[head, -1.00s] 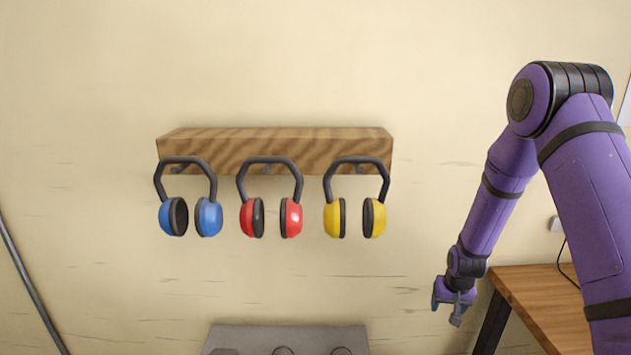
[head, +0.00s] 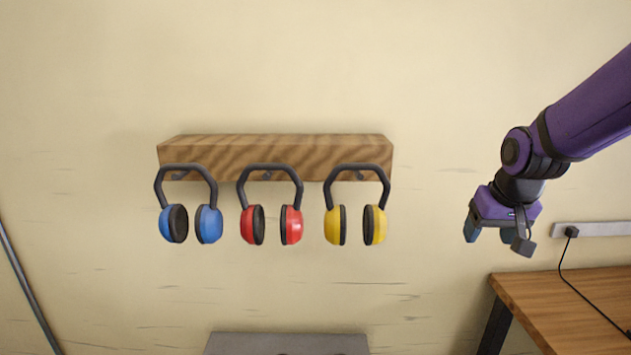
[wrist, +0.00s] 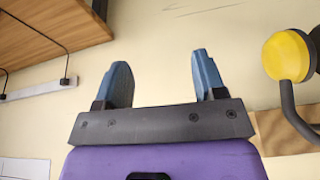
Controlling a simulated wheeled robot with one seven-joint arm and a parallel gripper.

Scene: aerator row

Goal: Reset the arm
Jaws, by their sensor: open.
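My gripper (head: 497,234) is at the right of the head view, in front of the wall, with its fingers pointing down. It is to the right of the wooden rack and above the wooden table. In the wrist view my gripper (wrist: 163,82) has its two blue-grey fingers wide apart with nothing between them. My purple arm reaches in from the upper right edge of the head view.
Blue (head: 208,222), red (head: 291,224) and yellow (head: 375,224) earmuffs hang from the wooden rack (head: 275,150). A wooden table (head: 570,300) stands at lower right, below a power strip (head: 600,229) with a cord. A grey surface (head: 288,344) shows at bottom centre.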

